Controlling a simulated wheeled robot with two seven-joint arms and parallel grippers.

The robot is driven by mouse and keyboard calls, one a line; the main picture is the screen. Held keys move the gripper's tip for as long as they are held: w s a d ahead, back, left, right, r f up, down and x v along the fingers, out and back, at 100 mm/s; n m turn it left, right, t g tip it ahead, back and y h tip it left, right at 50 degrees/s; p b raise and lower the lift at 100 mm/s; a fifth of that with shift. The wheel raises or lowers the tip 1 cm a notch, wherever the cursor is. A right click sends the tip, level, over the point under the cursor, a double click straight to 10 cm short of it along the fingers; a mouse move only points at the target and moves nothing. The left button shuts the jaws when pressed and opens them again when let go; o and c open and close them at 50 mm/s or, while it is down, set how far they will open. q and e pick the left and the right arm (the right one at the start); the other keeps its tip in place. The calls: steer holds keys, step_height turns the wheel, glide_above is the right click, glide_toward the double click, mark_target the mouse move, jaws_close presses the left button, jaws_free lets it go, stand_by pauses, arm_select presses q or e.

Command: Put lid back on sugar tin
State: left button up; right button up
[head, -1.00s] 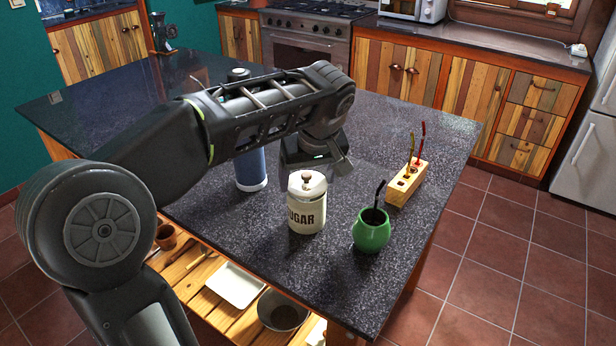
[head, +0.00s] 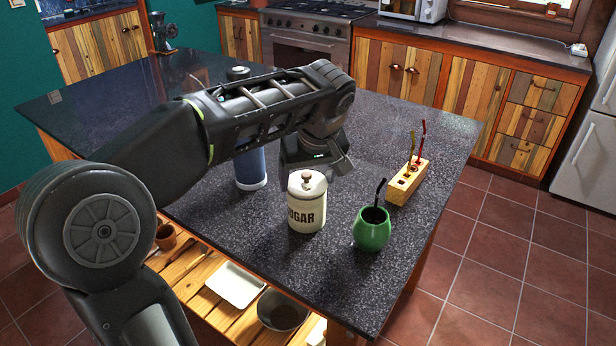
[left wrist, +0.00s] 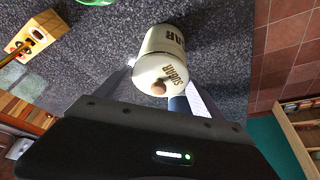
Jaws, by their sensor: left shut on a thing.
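The cream sugar tin (head: 307,216) stands upright on the dark countertop, its SUGAR label facing me. Its cream lid (head: 305,184) with a brown knob sits on the tin's mouth and looks about level. In the left wrist view the lid (left wrist: 174,72) faces the camera, with the tin (left wrist: 163,38) behind it. My left gripper (head: 327,168) is at the lid from behind, one finger showing at its right; the other is hidden. In the left wrist view its fingers (left wrist: 163,85) lie on either side of the lid, shut on it. My right gripper is not in view.
A green pot (head: 371,232) with a dark straw stands right of the tin. A wooden block (head: 405,184) with colored utensils lies behind it. A blue cylinder (head: 250,168) stands left, partly under my arm. The counter's front edge is close.

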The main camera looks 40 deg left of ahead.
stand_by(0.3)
arm_select(q)
steer(key=o, duration=1.3)
steer(key=shift+o, duration=0.2)
steer(key=shift+r, duration=0.1)
steer(key=shift+r+p, duration=2.6)
steer(key=shift+r, duration=0.85)
steer(key=shift+c, duration=0.4)
jaws_close()
